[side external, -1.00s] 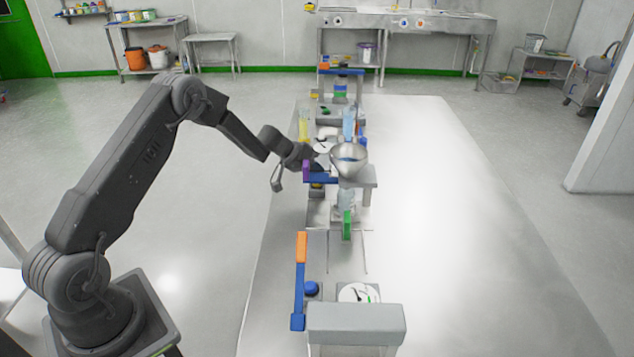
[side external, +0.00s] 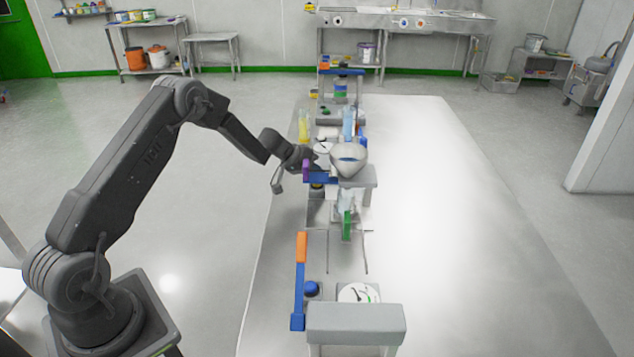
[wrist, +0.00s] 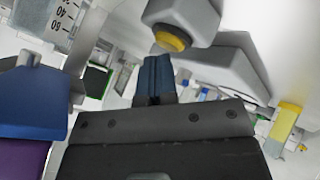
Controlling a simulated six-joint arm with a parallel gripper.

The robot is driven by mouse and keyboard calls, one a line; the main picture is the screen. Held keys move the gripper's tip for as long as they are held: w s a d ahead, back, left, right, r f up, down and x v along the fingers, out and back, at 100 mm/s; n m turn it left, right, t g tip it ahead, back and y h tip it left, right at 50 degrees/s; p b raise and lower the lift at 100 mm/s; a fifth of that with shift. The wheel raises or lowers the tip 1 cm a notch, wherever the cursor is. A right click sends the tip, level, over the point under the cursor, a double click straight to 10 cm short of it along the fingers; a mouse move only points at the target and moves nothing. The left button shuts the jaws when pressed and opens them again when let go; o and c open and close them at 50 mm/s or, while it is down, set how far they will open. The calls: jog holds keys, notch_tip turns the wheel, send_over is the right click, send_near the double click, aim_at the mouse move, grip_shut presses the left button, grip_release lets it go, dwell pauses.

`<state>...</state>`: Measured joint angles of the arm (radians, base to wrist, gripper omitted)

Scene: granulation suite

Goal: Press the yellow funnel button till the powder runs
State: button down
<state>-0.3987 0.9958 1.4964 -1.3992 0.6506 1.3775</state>
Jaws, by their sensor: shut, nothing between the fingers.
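The steel funnel (side external: 349,160) sits in a grey stand with a blue and purple arm at its left. In the wrist view, the yellow button (wrist: 170,41) is on the end of a grey housing (wrist: 184,18). My gripper (wrist: 156,62) is shut and empty, its dark blue fingertips just below the button in the picture. A small gap seems to show between them; I cannot tell if they touch. In the side view my gripper (side external: 315,163) is at the funnel stand's left side, partly hidden. The button cannot be made out there. No running powder is visible.
A clear graduated vessel (wrist: 55,22) and the blue bar (wrist: 30,103) are close on the left in the wrist view. A grey stand with an orange-tipped blue lever (side external: 300,280) is at the near end of the bench. The bench's right side (side external: 460,230) is clear.

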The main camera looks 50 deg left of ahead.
jog(key=shift+f, duration=0.1)
dwell(0.3)
jog(key=shift+r, duration=0.9)
jog(key=shift+r, duration=0.1)
jog(key=shift+r, duration=2.45)
jog(key=shift+d+g, duration=0.9)
jog(key=shift+d, duration=0.2)
jog(key=g+y, duration=0.3)
jog(key=y, duration=0.3)
send_over(321, 188)
jog(key=a, duration=0.2)
jog(key=shift+n, duration=0.3)
jog(key=shift+s+d+f, duration=0.1)
jog(key=shift+d+f, duration=0.05)
jog(key=shift+f, duration=1.05)
jog(key=shift+s+d+f, duration=0.1)
jog(key=shift+f, duration=1.1)
